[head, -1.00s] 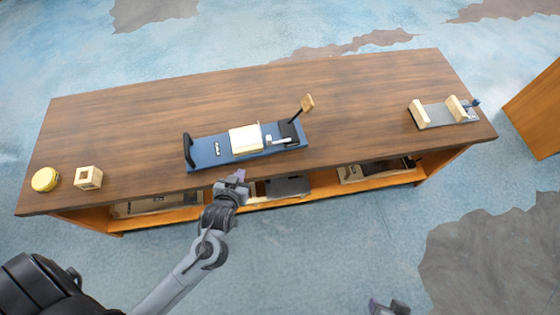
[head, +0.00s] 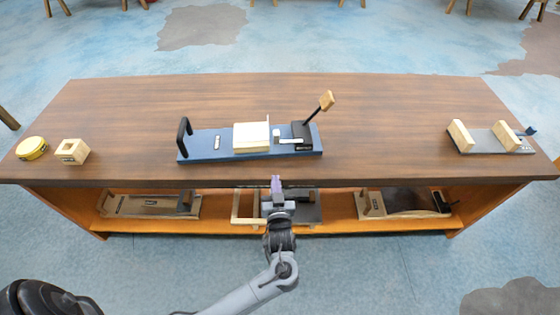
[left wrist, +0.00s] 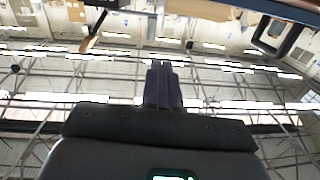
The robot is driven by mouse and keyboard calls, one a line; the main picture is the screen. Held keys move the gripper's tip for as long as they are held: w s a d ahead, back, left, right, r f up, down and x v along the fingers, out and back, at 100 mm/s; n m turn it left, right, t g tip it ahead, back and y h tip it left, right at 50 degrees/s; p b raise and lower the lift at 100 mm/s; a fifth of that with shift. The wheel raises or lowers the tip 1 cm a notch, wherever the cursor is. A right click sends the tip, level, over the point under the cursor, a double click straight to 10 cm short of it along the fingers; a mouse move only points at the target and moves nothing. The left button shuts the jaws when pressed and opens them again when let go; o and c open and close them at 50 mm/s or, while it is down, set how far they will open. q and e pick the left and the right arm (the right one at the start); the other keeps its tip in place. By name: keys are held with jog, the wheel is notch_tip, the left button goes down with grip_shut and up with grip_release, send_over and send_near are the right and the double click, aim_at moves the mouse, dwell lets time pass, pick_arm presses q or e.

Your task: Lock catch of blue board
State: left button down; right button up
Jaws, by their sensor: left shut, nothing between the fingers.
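The blue board (head: 216,144) lies on the table near its front edge. A black upright handle (head: 183,138) stands at its left end and a pale wooden block (head: 250,137) sits at its middle. The catch at its right end has a black lever with a wooden knob (head: 326,100), tilted up to the right. My left gripper (head: 277,184) is shut and empty, in front of the table edge and apart from the board. Its shut purple fingers (left wrist: 163,85) also show in the left wrist view, with a wooden-tipped lever (left wrist: 89,43) at upper left. My right gripper is out of view.
The wooden table (head: 390,120) has free room right of the board. A grey board with wooden blocks (head: 480,139) lies at right. More boards lie on the shelf below.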

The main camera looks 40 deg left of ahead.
pick_arm(q)
jog(key=shift+w+f+t+b, duration=0.1)
jog(key=shift+w+t+b, duration=0.2)
jog(key=shift+w+b, duration=0.9)
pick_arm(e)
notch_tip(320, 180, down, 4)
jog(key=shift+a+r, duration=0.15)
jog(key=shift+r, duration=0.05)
pick_arm(q)
jog(key=b, duration=0.3)
send_near(276, 140)
jog(key=x, duration=0.6)
jog(key=shift+w+a, duration=0.2)
jog(key=shift+w, duration=0.2)
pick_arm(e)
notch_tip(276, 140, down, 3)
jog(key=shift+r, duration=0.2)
